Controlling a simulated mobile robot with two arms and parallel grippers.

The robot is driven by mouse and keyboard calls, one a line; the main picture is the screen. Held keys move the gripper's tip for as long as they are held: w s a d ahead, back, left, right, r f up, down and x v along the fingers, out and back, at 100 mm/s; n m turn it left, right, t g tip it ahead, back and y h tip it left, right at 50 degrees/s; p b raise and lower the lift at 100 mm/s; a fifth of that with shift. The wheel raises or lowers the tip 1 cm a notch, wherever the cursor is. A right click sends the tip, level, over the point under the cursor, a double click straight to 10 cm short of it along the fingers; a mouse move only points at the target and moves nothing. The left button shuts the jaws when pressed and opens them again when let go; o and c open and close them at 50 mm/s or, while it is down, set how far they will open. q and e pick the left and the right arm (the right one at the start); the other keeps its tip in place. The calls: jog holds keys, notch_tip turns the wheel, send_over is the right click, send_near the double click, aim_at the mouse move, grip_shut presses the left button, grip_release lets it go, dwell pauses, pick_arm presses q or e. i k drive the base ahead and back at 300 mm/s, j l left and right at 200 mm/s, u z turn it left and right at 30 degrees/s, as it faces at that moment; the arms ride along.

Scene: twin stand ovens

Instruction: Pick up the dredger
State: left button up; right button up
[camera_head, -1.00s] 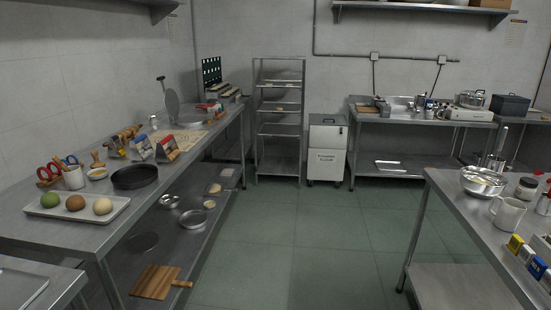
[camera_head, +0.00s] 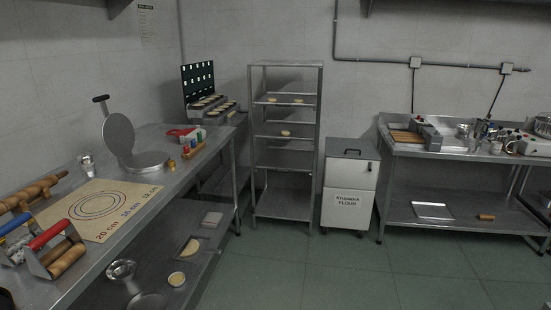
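I cannot pick out the dredger for certain. A small shiny metal object (camera_head: 86,165) stands on the left steel table (camera_head: 85,275), behind the mat with printed circles, and it could be the dredger. Several small metal vessels (camera_head: 480,131) stand on the back right table and are too small to tell apart. Neither of my grippers is in view.
A rack (camera_head: 286,165) and a flour bin (camera_head: 347,190) stand at the back. The green floor (camera_head: 340,270) is clear.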

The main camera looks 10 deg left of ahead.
aim_at(88, 169)
jog(key=i+u, duration=0.2)
jog(key=i, duration=0.4)
jog(key=i+l+u, duration=0.2)
jog(key=i, duration=0.35)
jog(key=i+l+u, duration=0.25)
jog(key=i, duration=0.35)
jog(key=j, duration=0.1)
